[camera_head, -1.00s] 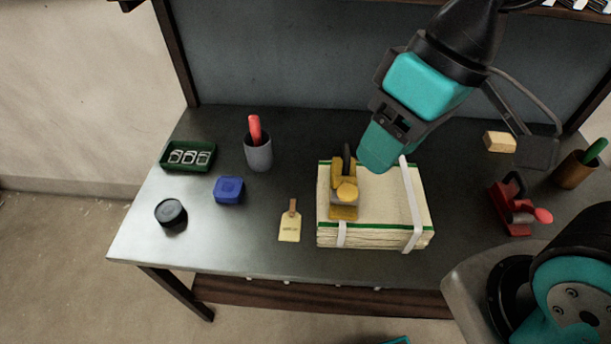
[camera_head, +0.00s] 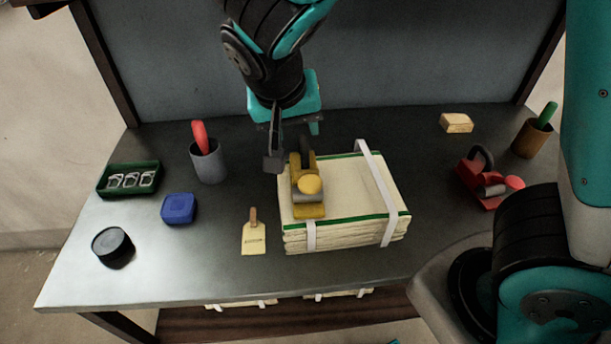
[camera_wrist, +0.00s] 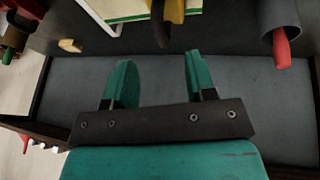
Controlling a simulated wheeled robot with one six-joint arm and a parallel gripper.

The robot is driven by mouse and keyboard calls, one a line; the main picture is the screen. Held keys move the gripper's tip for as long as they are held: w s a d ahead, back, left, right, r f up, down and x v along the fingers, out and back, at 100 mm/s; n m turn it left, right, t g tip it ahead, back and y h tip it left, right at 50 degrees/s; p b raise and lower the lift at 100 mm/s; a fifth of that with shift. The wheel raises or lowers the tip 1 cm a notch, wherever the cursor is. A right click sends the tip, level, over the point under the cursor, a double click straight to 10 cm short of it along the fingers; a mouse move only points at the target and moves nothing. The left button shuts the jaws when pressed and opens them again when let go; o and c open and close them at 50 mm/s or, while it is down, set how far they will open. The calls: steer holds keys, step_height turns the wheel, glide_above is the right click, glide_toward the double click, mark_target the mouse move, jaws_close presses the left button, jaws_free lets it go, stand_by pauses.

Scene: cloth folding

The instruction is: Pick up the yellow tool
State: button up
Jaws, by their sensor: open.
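The yellow tool (camera_head: 308,192) looks like a small hand plane with a round knob and a dark handle. It lies on the left part of a strapped stack of cream cloth (camera_head: 345,190). In the wrist view the tool (camera_wrist: 172,12) is cut off at the top edge, its dark handle hanging toward the fingers. My gripper (camera_head: 296,150) is open and empty, just behind the tool and apart from it. One finger hides part of the table behind the stack. In the wrist view both teal fingers of my gripper (camera_wrist: 157,75) stand wide apart with nothing between them.
A grey cup (camera_head: 209,165) with a red handle stands left of the stack. A red tool (camera_head: 482,185), wooden block (camera_head: 456,123) and brown cup (camera_head: 531,140) are right.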

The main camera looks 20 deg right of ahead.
mark_target(304, 151)
steer(key=p+x, duration=0.1)
steer(key=x, duration=0.8)
steer(key=shift+s, duration=0.1)
jaws_close()
steer(key=shift+s+f, duration=0.2)
stand_by(1.0)
